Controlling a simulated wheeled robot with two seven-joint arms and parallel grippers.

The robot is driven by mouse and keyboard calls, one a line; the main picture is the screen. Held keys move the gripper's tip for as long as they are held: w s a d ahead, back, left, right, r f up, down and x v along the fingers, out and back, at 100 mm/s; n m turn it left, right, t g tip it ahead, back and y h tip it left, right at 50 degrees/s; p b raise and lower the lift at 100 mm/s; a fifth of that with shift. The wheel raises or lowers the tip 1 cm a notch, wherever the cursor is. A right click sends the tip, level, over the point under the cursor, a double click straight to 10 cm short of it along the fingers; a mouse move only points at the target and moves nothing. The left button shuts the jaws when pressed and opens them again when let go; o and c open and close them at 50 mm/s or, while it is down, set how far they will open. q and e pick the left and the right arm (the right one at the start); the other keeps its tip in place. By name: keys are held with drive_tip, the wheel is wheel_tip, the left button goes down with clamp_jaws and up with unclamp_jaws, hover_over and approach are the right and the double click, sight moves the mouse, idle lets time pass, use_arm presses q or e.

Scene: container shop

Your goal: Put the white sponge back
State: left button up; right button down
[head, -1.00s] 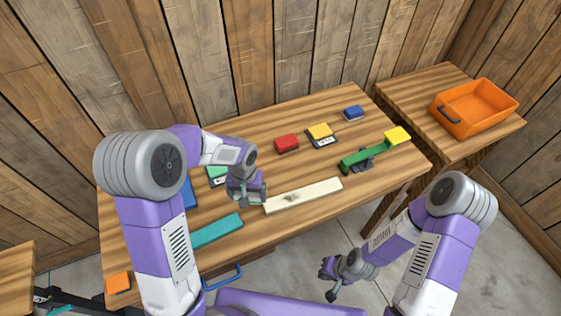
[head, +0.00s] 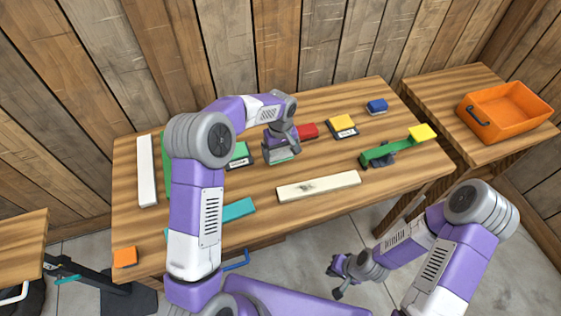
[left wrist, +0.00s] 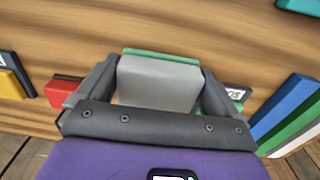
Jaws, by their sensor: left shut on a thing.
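My left gripper (head: 281,150) is shut on the white sponge (left wrist: 158,82), a pale block with a green layer along one face. In the head view the sponge shows as a pale, green-edged piece under the fingers, over the table between the green block and the red block. The gap between sponge and tabletop is hard to judge. A green block (head: 240,155) with a dark, labelled base is left of the gripper. My right gripper (head: 340,279) is open and empty, low in front of the table.
A red block (head: 308,131), a yellow block (head: 342,121) on a labelled base and a blue block (head: 377,106) stand behind and right. A pale plank (head: 318,186) and teal piece (head: 238,208) lie in front. An orange crate (head: 478,126) stands on the side table.

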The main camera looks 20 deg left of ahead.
sight(281, 166)
use_arm(q)
drive_tip(key=shift+f+b, duration=0.4)
drive_tip(key=shift+f, duration=2)
drive_tip(key=o, duration=0.5)
drive_tip(key=shift+f, duration=0.15)
drive_tip(key=shift+o, duration=0.3)
drive_tip(key=shift+r, duration=0.3)
wheel_tip(281, 166, up, 12)
drive_tip(key=shift+f+p, duration=0.1)
drive_tip(key=shift+p, duration=1)
